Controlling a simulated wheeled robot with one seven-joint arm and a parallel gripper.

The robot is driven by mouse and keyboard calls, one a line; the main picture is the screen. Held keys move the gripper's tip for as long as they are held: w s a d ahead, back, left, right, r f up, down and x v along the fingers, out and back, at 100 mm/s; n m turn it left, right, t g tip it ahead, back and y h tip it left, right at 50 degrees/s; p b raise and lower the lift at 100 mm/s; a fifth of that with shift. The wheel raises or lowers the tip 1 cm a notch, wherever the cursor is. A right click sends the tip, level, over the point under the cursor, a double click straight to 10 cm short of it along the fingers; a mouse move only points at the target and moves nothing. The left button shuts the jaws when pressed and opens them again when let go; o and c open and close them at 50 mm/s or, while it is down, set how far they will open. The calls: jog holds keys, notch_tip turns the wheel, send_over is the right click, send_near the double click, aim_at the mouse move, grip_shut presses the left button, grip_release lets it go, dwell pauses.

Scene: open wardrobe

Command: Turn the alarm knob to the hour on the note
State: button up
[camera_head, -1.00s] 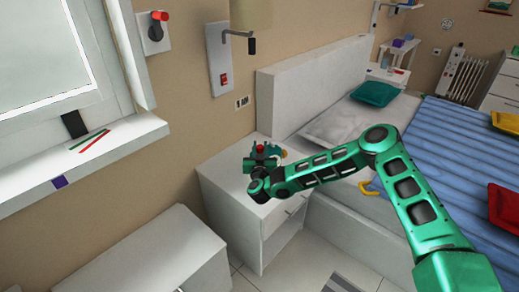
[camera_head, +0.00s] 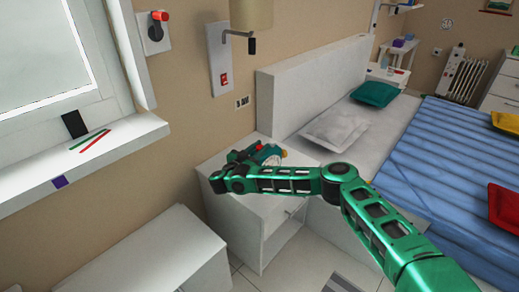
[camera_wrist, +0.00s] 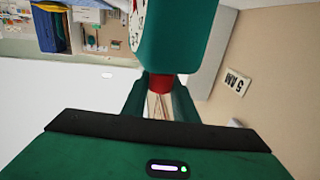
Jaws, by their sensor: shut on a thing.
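The alarm clock (camera_head: 268,154) stands on the white bedside table, partly hidden behind my arm. In the wrist view its green body (camera_wrist: 172,45) fills the top middle, with a strip of white dial (camera_wrist: 138,22) at its left edge. The red knob (camera_wrist: 160,83) sticks out of the body between my two fingers. My gripper (camera_wrist: 160,97) is shut on this knob. The dial's pointer cannot be read.
The bedside table (camera_head: 215,180) stands between the bed (camera_head: 430,140) and a low white cabinet (camera_head: 165,255). A wall lamp (camera_head: 250,15) hangs above, by a red-switch panel (camera_head: 220,60). The table's front left is largely bare.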

dwell(0.4)
jog(key=o, duration=1.1)
